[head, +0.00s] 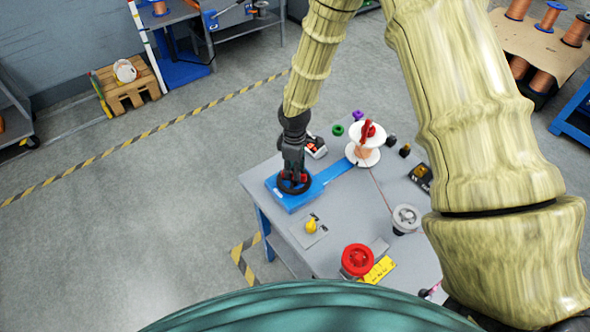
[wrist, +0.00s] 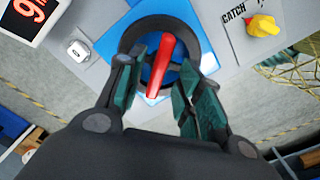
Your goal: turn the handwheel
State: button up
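The handwheel is a black ring with a red bar across it. It sits on a blue plate at the table's left corner in the head view (head: 283,190), and it fills the upper middle of the wrist view (wrist: 160,62). My gripper (head: 295,176) points down over the wheel. In the wrist view my gripper (wrist: 160,75) has its two green-padded fingers apart, one on each side of the red bar, with gaps showing between bar and pads. In the head view the gripper hides part of the wheel.
A yellow knob (head: 311,227) on a grey plate marked "CATCH" stands near the wheel. A white spool (head: 366,135) stands behind, joined by a blue strip (head: 336,170). A red wheel (head: 357,259) and grey pulley (head: 406,218) are to the right. A small red display (wrist: 27,12) is at upper left.

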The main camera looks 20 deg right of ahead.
jog(key=shift+a+f, duration=0.1)
jog(key=shift+f, duration=0.25)
jog(key=shift+w+f, duration=0.25)
jog(key=shift+f, duration=0.5)
jog(key=shift+s+r, duration=0.1)
jog(key=shift+s, duration=0.1)
jog(key=shift+w, duration=0.1)
grip_shut()
